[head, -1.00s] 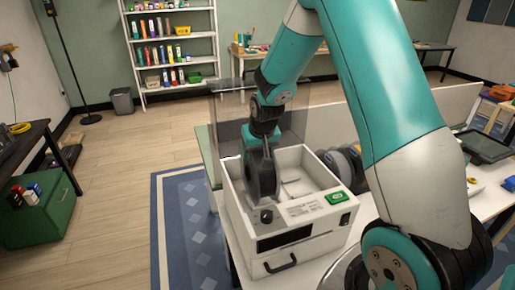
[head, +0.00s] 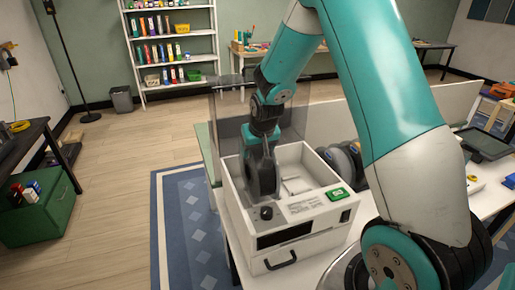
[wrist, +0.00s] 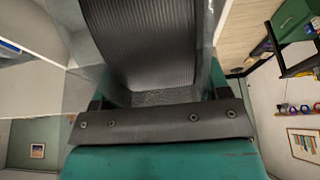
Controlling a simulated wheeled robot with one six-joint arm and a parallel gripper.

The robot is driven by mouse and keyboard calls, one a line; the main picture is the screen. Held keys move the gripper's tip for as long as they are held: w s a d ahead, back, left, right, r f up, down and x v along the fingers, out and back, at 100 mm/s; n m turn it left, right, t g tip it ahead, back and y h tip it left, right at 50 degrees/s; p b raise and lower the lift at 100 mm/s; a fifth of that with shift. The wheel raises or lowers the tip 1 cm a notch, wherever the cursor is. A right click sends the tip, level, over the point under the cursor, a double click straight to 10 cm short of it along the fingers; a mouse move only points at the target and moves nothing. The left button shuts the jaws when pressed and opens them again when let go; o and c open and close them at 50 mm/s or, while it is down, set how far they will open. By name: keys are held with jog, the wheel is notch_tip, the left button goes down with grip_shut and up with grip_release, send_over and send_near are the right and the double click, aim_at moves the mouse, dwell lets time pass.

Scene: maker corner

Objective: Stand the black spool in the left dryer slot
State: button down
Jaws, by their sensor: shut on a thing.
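The black spool (head: 262,177) stands nearly upright in the left part of the open white dryer (head: 304,238), in the head view. My gripper (head: 258,150) is above it, shut on its upper part. The spool's lower edge is hidden behind the dryer's front wall, so I cannot tell whether it touches the slot floor. In the wrist view the ribbed black spool (wrist: 145,45) fills the upper middle, close against my gripper (wrist: 160,112). The dryer's right part looks empty, with a light divider.
A clear raised lid (head: 228,115) stands at the back of the dryer. Other dark and grey spools (head: 345,163) stand just right of the dryer, near a low pale panel (head: 340,125). A green button (head: 338,194) is on the dryer's front right.

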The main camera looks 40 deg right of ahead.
jog(key=shift+r, duration=0.1)
jog(key=shift+c, duration=0.6)
grip_release()
jog(key=shift+o, duration=0.5)
jog(key=b+v, duration=0.2)
jog(key=v, duration=1.5)
jog(key=shift+s+r, duration=0.15)
jog(key=shift+s, duration=0.05)
